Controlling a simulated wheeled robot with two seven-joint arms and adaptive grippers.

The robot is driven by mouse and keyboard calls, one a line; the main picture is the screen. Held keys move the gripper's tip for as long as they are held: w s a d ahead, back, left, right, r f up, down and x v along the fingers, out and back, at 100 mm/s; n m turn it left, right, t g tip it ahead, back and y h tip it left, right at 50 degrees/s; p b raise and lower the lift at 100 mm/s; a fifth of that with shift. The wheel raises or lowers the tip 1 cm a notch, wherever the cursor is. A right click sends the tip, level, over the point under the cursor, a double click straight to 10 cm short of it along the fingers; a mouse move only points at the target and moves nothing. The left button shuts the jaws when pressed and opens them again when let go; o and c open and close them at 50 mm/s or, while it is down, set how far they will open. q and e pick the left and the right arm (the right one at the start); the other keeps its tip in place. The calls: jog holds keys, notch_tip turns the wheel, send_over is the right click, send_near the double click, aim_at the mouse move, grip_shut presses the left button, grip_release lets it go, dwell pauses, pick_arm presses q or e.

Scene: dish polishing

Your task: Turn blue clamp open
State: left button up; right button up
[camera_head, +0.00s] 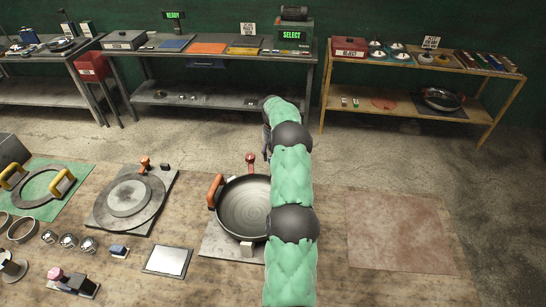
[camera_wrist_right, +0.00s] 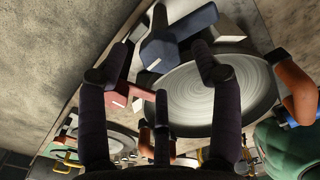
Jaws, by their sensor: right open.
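The blue clamp (camera_wrist_right: 182,36) shows in the right wrist view as a dark blue arm and block at the pan's rim. It is hidden behind my right arm in the head view. The pan (camera_head: 241,208) has ringed metal inside and sits on a grey plate (camera_head: 217,242). A red clamp (camera_head: 251,163) stands at its far edge and an orange clamp (camera_head: 214,191) at its left. My left gripper is not seen.
A round disc fixture (camera_head: 127,198) with an orange clamp stands left of the pan. A mirror-like plate (camera_head: 168,261) and a small blue block (camera_head: 118,250) lie in front of it. A brown mat (camera_head: 400,230) to the right is bare. Loaded shelves stand along the back.

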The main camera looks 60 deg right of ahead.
notch_tip(320, 180, up, 10)
jog(key=shift+f, duration=0.25)
dwell(0.6)
